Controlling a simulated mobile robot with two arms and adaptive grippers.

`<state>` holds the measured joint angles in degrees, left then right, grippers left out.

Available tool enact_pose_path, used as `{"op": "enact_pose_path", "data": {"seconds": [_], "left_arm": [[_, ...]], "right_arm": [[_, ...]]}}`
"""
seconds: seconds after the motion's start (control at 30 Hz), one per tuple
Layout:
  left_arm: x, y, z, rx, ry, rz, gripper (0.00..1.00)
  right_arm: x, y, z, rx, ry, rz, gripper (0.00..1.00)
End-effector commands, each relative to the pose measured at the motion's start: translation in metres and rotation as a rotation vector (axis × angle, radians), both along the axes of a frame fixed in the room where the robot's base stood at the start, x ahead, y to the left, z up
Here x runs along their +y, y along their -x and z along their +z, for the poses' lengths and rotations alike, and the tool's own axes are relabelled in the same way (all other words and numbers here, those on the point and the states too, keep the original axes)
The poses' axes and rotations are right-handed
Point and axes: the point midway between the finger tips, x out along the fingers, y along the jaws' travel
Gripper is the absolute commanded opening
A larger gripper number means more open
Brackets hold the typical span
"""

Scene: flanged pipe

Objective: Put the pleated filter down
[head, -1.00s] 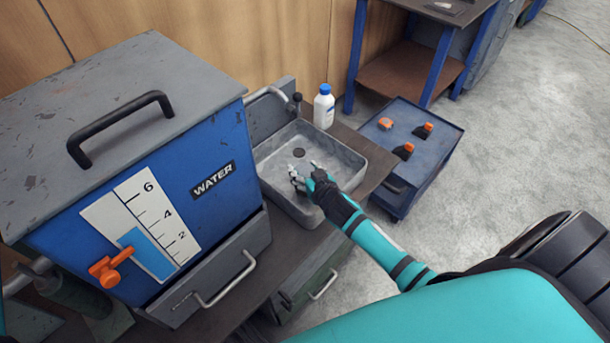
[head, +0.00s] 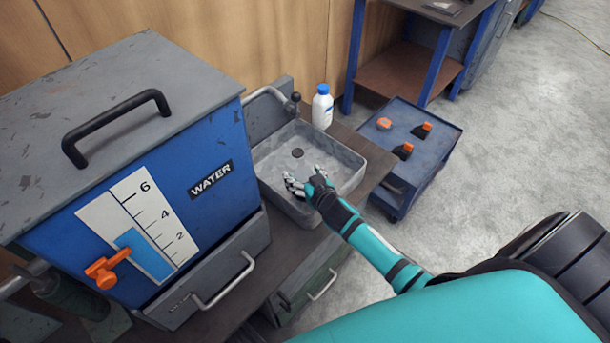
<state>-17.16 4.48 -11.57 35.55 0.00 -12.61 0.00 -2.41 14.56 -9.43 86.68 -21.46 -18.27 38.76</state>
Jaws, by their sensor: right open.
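My right gripper (head: 287,182) is open over the grey sink basin (head: 347,158), near its front left part. Its pale fingers are spread and small in the picture. I cannot make out a pleated filter in the basin, at the fingers or elsewhere; if it is near the hand, it is hidden or too small to tell. My left gripper is not in view.
A blue water tank (head: 110,215) with a grey lid and black handle stands left of the basin. A white bottle with a blue cap (head: 322,108) stands behind the basin. A blue cart (head: 440,145) with several orange-topped items is at right.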

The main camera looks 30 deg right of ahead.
Motion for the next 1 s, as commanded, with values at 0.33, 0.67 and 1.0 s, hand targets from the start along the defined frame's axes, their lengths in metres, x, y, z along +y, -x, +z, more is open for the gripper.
{"op": "enact_pose_path", "data": {"seconds": [0.33,0.67,1.0], "left_arm": [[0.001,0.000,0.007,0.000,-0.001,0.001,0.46],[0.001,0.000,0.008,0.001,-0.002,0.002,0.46],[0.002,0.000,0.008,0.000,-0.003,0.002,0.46]], "right_arm": [[0.003,0.044,0.020,0.002,-0.001,0.001,0.75],[0.005,0.100,0.044,0.001,-0.001,0.000,0.75],[0.006,0.111,0.050,-0.001,0.000,-0.001,0.75]]}}
